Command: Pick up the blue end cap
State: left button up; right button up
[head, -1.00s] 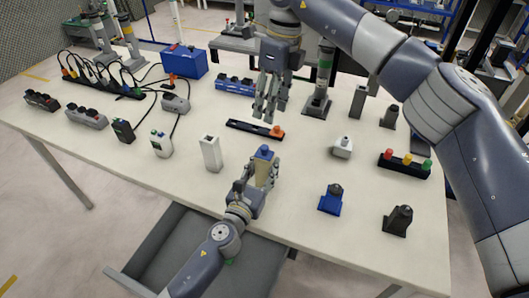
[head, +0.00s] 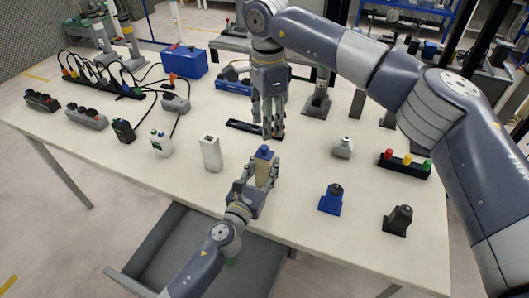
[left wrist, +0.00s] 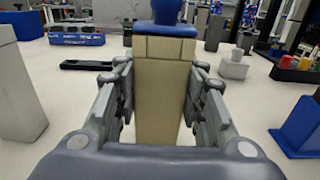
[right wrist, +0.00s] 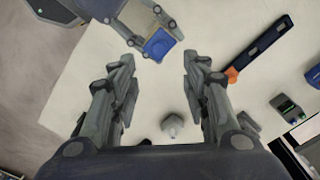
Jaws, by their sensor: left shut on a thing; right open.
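The blue end cap (head: 264,151) sits on top of an upright beige block (head: 263,173). My left gripper (head: 258,183) is shut on the beige block, with a finger on each side and the cap above the fingers. In the left wrist view the cap (left wrist: 166,20) is at the top edge, partly cut off. My right gripper (head: 273,132) is open and empty, fingers pointing down, above and just behind the cap. In the right wrist view the cap (right wrist: 158,45) appears between and slightly beyond the open fingertips (right wrist: 159,60).
A black strip with an orange end (right wrist: 235,70) lies behind the cap. A white upright block (head: 210,154) stands to the left. A grey-white fixture (head: 342,149), a blue fixture (head: 331,199) and a black one (head: 398,220) stand to the right. An open drawer (head: 190,255) is below the table.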

aim_at(264, 146)
jog(key=f, duration=0.7)
jog(key=shift+s+a+f, duration=0.1)
jog(key=shift+a+f, duration=0.05)
jog(key=shift+a, duration=0.2)
jog(key=c, duration=1)
